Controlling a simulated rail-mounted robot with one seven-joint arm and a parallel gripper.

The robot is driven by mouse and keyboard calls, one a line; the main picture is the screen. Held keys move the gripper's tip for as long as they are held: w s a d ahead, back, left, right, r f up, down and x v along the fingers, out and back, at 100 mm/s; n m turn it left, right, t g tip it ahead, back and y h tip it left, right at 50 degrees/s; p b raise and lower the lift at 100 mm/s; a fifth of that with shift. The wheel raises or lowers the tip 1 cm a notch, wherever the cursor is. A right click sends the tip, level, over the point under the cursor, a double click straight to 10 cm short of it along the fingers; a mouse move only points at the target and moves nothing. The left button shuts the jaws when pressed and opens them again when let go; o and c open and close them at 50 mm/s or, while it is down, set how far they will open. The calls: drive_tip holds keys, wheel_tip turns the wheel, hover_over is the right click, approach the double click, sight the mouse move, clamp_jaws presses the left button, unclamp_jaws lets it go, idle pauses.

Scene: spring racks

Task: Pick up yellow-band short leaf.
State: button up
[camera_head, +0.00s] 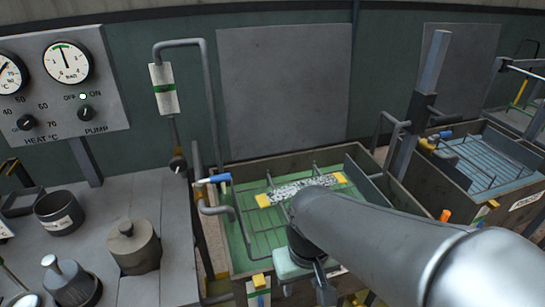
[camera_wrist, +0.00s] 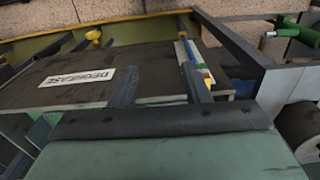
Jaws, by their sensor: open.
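In the head view, a pale speckled strip (camera_head: 300,187) with yellow pieces at both ends lies across the left green bath. I cannot tell whether it is the yellow-band short leaf. In the wrist view, a narrow white and blue strip with yellow and green parts (camera_wrist: 184,52) shows beside my right finger; I cannot tell whether it is a leaf or a tag. My gripper (camera_wrist: 158,58) is open, its two dark fingers apart with nothing held between them. In the head view, my arm hides part of the left bath's front.
The left bath (camera_head: 242,225) has dark walls and pipes around it. A blue-lined bath (camera_head: 480,165) stands at the right. A bench with metal pots (camera_head: 134,247) is at the left. A dark panel labelled DEGREASE (camera_wrist: 92,90) faces the wrist camera.

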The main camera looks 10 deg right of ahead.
idle(0.4)
drive_tip(key=o, duration=0.6)
